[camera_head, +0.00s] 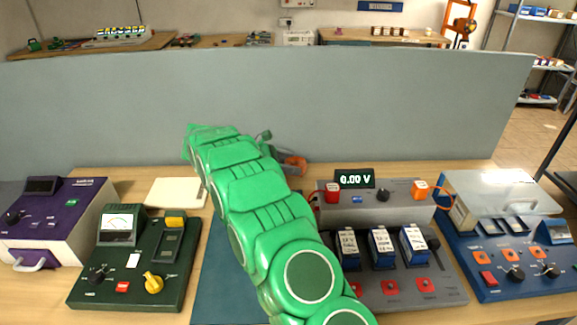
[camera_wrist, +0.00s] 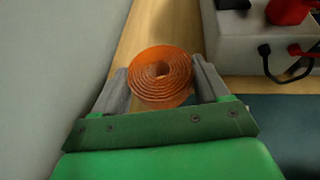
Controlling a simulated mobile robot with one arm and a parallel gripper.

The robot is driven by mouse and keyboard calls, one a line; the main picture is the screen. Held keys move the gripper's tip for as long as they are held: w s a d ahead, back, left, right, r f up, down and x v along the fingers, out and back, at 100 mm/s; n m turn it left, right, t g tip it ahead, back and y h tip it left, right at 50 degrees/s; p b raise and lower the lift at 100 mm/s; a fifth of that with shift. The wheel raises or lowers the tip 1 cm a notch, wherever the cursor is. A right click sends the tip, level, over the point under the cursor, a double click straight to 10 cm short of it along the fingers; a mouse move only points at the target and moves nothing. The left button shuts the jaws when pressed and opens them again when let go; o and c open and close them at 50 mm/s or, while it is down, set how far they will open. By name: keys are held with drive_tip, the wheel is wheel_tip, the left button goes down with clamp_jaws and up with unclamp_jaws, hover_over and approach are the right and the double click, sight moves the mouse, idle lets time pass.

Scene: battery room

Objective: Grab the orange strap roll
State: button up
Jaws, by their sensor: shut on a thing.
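The orange strap roll (camera_wrist: 160,74) is a flat spiral coil, seen end-on in the wrist view between the two grey fingers of my gripper (camera_wrist: 162,84). The fingers are shut on it from both sides. The head view shows the roll (camera_head: 294,165) at the back of the workbench, partly hidden by my green gripper (camera_head: 280,155). The roll is close to the bench top; I cannot tell whether it touches it.
A grey partition (camera_head: 400,110) rises right behind the roll. A grey meter unit (camera_head: 375,208) with an orange-red connector stands close on the right. A white pad (camera_head: 175,192) lies to the left, behind a dark green tester (camera_head: 135,260). A blue mat (camera_head: 225,280) lies in front.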

drive_tip(key=s+d+r, duration=0.1)
drive_tip(key=s+r, duration=0.3)
drive_tip(key=s, duration=0.5)
drive_tip(key=shift+s+d+r, duration=0.2)
drive_tip(key=shift+r, duration=0.2)
